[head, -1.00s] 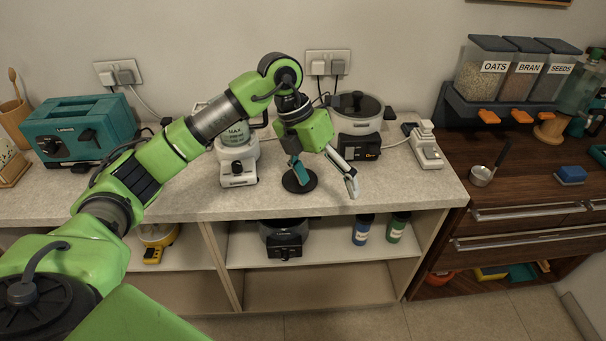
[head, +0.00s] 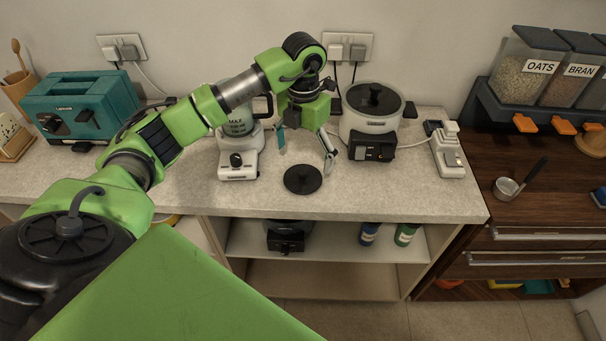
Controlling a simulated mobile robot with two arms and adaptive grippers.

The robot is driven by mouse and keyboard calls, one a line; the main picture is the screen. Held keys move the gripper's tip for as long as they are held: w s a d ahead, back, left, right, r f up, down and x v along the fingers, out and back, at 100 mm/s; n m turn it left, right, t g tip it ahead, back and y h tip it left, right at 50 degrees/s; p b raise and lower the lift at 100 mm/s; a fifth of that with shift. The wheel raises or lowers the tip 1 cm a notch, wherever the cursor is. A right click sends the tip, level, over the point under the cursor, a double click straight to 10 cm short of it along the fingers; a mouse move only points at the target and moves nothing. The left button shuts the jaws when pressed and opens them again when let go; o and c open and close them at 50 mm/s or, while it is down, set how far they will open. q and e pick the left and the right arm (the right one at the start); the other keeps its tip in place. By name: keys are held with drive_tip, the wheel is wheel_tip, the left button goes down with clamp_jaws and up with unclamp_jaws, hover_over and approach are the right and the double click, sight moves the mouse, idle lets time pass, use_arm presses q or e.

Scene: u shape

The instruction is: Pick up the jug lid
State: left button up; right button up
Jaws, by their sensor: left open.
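A round black lid with a small knob, the jug lid (head: 303,180), lies flat on the light counter (head: 400,202) near its front edge. My left gripper (head: 304,158) is open above and just behind the lid, with one finger on each side and nothing between them. It appears apart from the lid. The blender jug (head: 238,124), marked MAX, stands on its white base (head: 238,165) left of the gripper, partly hidden by my arm. My right gripper is not in view.
A white cooker (head: 371,118) with a black lid stands right of the gripper. A white power strip (head: 447,150) lies farther right. A teal toaster (head: 82,107) is at the left. The counter around the jug lid's front and right is clear.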

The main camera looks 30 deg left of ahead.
sight(303, 169)
use_arm(q)
wheel_tip(303, 169, down, 2)
drive_tip(key=shift+s+d+p, duration=0.1)
drive_tip(key=shift+s+p, duration=0.05)
drive_tip(key=shift+p, duration=0.5)
wheel_tip(303, 169, down, 3)
drive_tip(key=shift+f+p, duration=0.2)
drive_tip(key=shift+p, duration=0.45)
drive_tip(key=shift+f, duration=0.2)
drive_tip(key=shift+s, duration=0.15)
drive_tip(key=c, duration=2.3)
clamp_jaws()
drive_tip(key=shift+f, duration=0.1)
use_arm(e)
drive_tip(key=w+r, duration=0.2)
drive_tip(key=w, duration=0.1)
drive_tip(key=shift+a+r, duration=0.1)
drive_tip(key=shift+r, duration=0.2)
